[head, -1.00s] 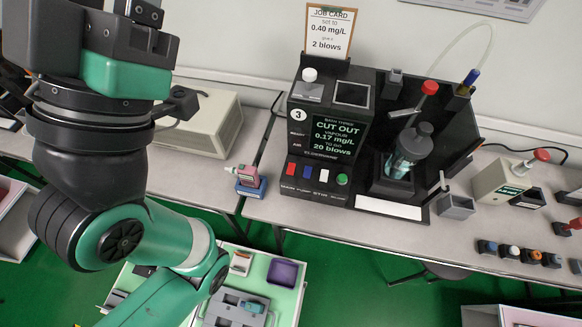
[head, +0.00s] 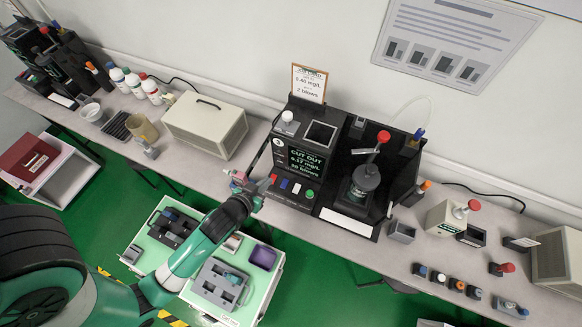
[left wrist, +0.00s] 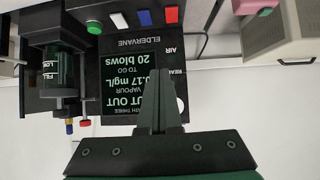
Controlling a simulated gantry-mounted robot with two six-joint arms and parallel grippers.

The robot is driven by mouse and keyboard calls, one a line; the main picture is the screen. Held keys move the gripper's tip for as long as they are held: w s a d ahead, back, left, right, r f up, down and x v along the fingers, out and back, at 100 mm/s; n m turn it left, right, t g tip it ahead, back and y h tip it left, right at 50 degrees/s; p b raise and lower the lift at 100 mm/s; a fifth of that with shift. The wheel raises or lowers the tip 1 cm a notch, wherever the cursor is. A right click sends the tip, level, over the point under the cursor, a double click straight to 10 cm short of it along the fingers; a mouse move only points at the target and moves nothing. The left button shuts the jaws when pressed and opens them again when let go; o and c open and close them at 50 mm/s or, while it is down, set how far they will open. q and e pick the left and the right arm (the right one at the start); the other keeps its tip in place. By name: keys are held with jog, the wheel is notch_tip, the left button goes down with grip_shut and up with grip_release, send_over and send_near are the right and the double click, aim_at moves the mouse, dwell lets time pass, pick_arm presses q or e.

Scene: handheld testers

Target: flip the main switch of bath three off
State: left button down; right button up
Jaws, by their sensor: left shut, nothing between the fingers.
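The bath three unit (head: 292,152) is a black console on the bench, its dark screen reading "CUT OUT" and "20 blows". A row on its front holds a red switch (head: 273,178), a blue one (head: 284,183), a white one (head: 297,188) and a green knob (head: 310,194). The red switch is at the left end, by the "MAIN" label. In the left wrist view the console is upside down, with the red switch (left wrist: 171,14) at top. My left gripper (head: 266,187) is by the console's front left corner; its fingers (left wrist: 160,104) are shut and empty. My right gripper is out of view.
A beige box (head: 205,125) is left of the console. A black stand with a red-topped lever (head: 384,136) is to its right. A job card (head: 309,82) stands behind. A tray trolley (head: 205,270) is below.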

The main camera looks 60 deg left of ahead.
pick_arm(q)
jog(key=s, duration=0.3)
jog(key=shift+s+a+r+g, duration=0.1)
jog(key=shift+a+r+g, duration=0.05)
jog(key=shift+a+g, duration=0.25)
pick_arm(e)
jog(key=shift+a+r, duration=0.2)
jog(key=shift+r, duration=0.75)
pick_arm(q)
jog(key=b+x, duration=0.2)
jog(key=x, duration=0.8)
jog(key=shift+s, duration=0.1)
jog(key=f, duration=0.1)
jog(key=f+b, duration=0.1)
jog(key=shift+w+a+f, duration=0.1)
jog(key=shift+w+f, duration=0.15)
jog(key=shift+f, duration=0.1)
jog(key=shift+f+b, duration=0.3)
jog(key=shift+f, duration=0.3)
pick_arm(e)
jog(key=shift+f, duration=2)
